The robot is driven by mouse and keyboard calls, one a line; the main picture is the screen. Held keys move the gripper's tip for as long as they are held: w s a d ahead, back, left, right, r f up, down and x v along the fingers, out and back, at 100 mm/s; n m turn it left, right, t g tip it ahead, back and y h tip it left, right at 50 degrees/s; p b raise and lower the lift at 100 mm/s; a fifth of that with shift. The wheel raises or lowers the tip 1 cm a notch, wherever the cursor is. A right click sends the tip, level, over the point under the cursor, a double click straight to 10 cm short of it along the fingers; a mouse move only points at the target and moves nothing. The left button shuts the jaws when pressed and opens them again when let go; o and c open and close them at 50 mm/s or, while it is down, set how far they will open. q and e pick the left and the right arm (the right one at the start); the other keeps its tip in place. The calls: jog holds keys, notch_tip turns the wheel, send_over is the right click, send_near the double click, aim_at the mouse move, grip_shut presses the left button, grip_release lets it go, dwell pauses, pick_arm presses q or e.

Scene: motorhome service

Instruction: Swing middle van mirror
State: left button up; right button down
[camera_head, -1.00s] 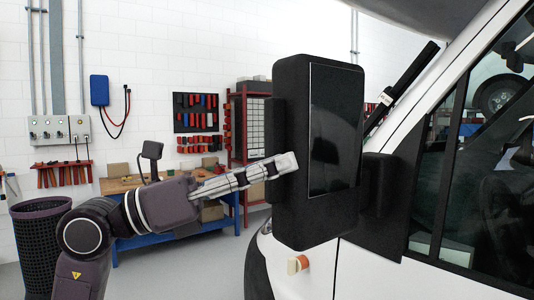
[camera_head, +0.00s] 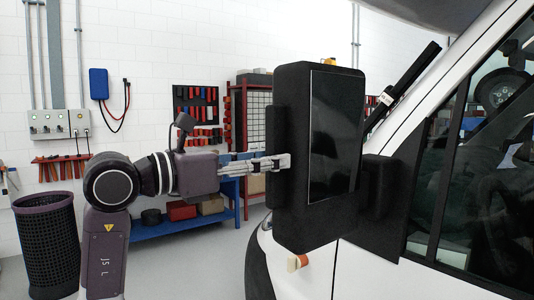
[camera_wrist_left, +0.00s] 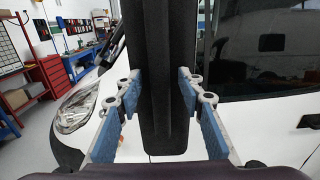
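The van mirror (camera_head: 300,215) is a tall black housing with dark glass facing the head camera. It stands out from the white van's front corner on a black mount (camera_head: 385,200). My left gripper (camera_head: 282,162) is at the housing's left edge, about mid-height, with its fingertips reaching the black side piece. In the left wrist view the housing (camera_wrist_left: 166,120) stands upright between the two spread fingers (camera_wrist_left: 160,84), which have blue pads. The fingertips lie on either side of it, close to its faces; firm contact is not clear. My right gripper is in neither view.
The white van body (camera_head: 350,270) and side window (camera_head: 480,190) are close on the right. A blue workbench (camera_head: 190,225) and a red rack (camera_head: 240,150) stand behind. A dark mesh bin (camera_head: 48,245) is at the left. The floor between is clear.

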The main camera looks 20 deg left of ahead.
pick_arm(q)
grip_shut()
dwell(0.3)
dwell(0.3)
